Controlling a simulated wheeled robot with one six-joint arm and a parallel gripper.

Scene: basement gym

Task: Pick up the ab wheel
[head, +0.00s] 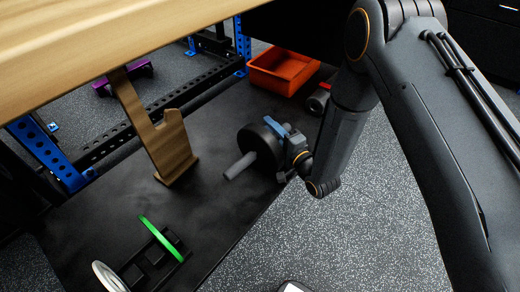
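The ab wheel is a black disc (254,142) with a grey handle (239,166) pointing to the lower left. It is on the black mat, right of the wooden stand. My gripper (277,130) reaches in from the right, at the wheel's right side, and overlaps it in the head view. A blue part shows at the gripper's end, over the top of the wheel. The fingertips are small and partly hidden against the dark wheel. I cannot tell whether they touch it or how wide they are. The wheel's far handle is hidden behind my gripper.
A wooden stand (163,140) rises left of the wheel. An orange bin (284,71) and a dark dumbbell (318,98) lie behind it. A wooden surface (120,35) hangs overhead. Speckled floor (300,240) is clear at right.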

